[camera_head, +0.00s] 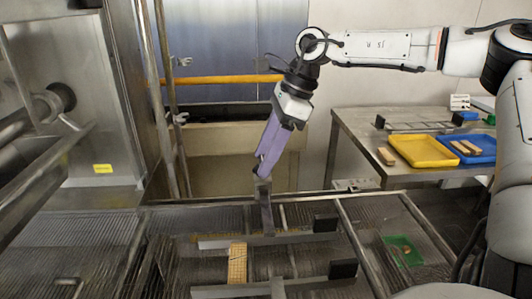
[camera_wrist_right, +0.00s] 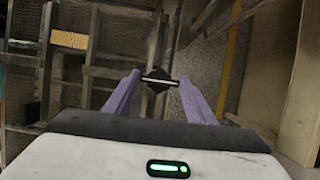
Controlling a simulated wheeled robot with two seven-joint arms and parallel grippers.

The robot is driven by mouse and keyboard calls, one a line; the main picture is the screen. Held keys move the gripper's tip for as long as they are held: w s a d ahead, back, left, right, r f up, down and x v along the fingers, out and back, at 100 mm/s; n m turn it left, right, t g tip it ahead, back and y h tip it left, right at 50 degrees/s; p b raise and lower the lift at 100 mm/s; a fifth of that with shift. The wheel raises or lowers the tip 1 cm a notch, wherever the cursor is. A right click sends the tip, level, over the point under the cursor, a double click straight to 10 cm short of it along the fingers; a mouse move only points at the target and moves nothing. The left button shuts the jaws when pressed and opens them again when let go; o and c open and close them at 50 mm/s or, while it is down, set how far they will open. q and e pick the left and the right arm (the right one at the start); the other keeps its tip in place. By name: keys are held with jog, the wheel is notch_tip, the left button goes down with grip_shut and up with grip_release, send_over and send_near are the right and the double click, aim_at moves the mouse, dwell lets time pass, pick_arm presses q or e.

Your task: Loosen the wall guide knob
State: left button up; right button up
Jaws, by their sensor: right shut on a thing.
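The wall guide knob (camera_wrist_right: 158,78) is a small dark knob with a pale strip across it, between the purple fingertips of my right gripper (camera_wrist_right: 160,82) in the right wrist view. In the head view my right gripper (camera_head: 262,172) points down at the top of a grey upright bar (camera_head: 266,212) over the mesh belt. Its fingers are shut on the knob and largely hide it there. Guide rails (camera_head: 240,241) with black end blocks (camera_head: 343,269) lie across the mesh. My left gripper is out of view.
A tan wafer-like block (camera_head: 237,264) lies between the rails, left of centre. A green item (camera_head: 402,250) is at the right. A steel table (camera_head: 345,126) at the back right bears a yellow tray (camera_head: 424,150) and a blue tray (camera_head: 478,147). Steel posts (camera_head: 168,100) stand at the left.

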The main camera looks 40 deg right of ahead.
jog(key=o, duration=1)
jog(key=shift+o, duration=0.2)
jog(key=shift+r, duration=0.15)
jog(key=v, duration=1)
